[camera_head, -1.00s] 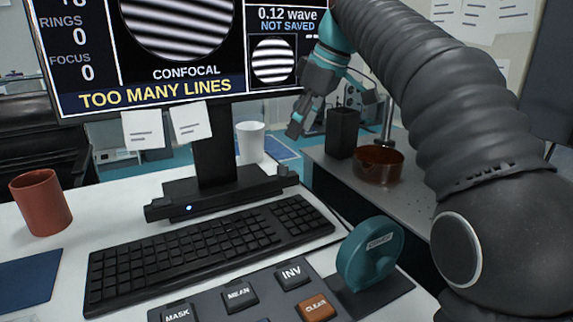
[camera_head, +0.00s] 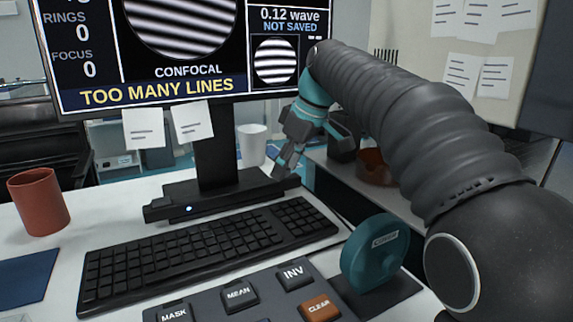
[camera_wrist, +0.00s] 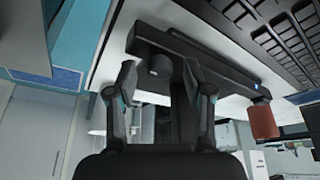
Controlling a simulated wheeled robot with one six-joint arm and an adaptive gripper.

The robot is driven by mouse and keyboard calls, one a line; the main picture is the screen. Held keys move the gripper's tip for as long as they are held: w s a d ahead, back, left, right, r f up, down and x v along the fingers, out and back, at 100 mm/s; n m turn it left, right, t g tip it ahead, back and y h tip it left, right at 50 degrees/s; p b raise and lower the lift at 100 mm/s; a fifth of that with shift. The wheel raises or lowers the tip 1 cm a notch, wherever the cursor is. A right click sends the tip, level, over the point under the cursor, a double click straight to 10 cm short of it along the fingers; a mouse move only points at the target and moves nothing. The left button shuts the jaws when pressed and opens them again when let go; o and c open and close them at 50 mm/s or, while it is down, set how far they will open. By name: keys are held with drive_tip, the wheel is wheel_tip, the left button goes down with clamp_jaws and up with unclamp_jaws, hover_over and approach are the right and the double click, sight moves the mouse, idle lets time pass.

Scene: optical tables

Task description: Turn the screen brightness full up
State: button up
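The monitor (camera_head: 150,88) shows fringes and "TOO MANY LINES". A black bar (camera_head: 225,199) lies at its foot with a small lit spot (camera_head: 188,208); it also shows in the wrist view (camera_wrist: 215,68). A dark round knob (camera_wrist: 160,66) sits near one end of the bar. My gripper (camera_head: 283,170) points down at the bar's right end and hides the knob in the head view. In the wrist view my gripper (camera_wrist: 158,77) is open, its fingertips on either side of the knob with gaps visible. I cannot tell whether a finger touches it.
The keyboard (camera_head: 205,248) lies in front of the bar. A button panel (camera_head: 262,298) and a teal dial (camera_head: 375,252) are nearer. A white cup (camera_head: 251,144) stands behind the bar, close to my gripper. A red mug (camera_head: 38,202) stands at left.

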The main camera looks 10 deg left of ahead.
clamp_jaws()
